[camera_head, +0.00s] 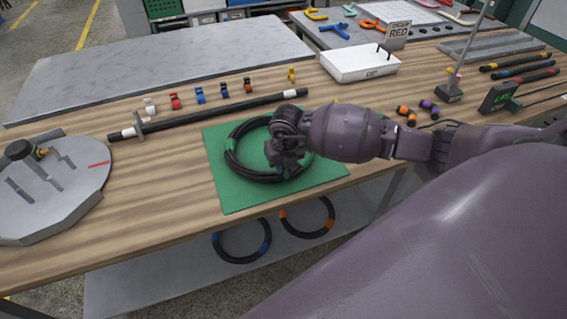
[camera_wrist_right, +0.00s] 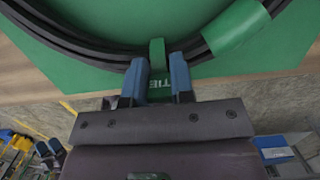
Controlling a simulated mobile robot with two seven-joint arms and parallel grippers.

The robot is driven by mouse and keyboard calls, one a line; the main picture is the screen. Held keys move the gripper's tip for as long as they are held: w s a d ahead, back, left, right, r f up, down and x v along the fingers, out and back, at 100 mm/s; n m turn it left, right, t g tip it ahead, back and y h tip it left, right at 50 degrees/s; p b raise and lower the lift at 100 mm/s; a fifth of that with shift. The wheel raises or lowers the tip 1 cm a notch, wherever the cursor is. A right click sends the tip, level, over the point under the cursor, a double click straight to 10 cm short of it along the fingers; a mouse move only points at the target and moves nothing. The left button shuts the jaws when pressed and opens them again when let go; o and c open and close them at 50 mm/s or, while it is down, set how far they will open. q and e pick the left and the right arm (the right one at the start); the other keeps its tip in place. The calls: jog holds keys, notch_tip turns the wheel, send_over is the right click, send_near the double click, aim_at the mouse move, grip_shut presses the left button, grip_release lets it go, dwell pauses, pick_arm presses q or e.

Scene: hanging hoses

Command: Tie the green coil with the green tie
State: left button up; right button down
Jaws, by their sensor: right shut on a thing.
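The green coil (camera_head: 240,170) is a black hose ring lying on a green mat (camera_head: 235,198); a green band (camera_wrist_right: 236,28) on it shows in the right wrist view. My right gripper (camera_head: 287,162) is over the coil's near right part and hides some of it. In the right wrist view the blue fingertips (camera_wrist_right: 158,72) are closed on a small upright green piece, the green tie (camera_wrist_right: 157,52), at the coil's edge. I cannot tell whether the tie goes around the hose. Lettering on the mat reads "TIE". My left gripper is out of view.
Two coils, one with blue marks (camera_head: 242,262) and one with orange marks (camera_head: 307,233), are below the table edge. A black bar (camera_head: 210,115), coloured clips, a white tray (camera_head: 358,66) and a grey round fixture (camera_head: 60,190) are on the bench.

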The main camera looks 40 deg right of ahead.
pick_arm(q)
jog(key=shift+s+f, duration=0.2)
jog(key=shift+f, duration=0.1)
pick_arm(e)
jog(key=shift+s+f, duration=0.2)
jog(key=shift+f, duration=0.2)
